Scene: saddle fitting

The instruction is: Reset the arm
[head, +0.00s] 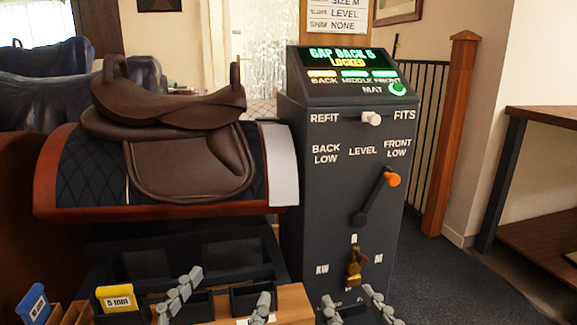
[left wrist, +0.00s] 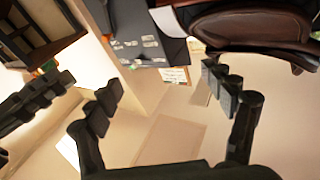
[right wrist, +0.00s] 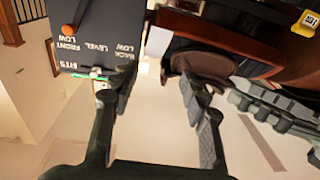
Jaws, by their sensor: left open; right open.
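My left gripper (head: 222,300) is at the bottom of the head view, in front of the dark trays below the saddle. Its fingers are apart with nothing between them, also in the left wrist view (left wrist: 167,92). My right gripper (head: 354,308) is low in front of the console (head: 343,190), below the brass key knob (head: 355,268). Its fingers are apart and empty, also in the right wrist view (right wrist: 160,95). Both grippers are clear of the console's lever (head: 373,203), whose orange knob (head: 391,179) points up right towards FRONT LOW.
A brown saddle (head: 190,150) sits on a quilted pad on a wooden stand. The console screen (head: 342,58) reads GAP BACK 5 LOCKED. A white slider knob (head: 371,118) stands near FITS. Yellow (head: 117,298) and blue (head: 34,303) tagged pieces stand lower left. A wooden post and bench are right.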

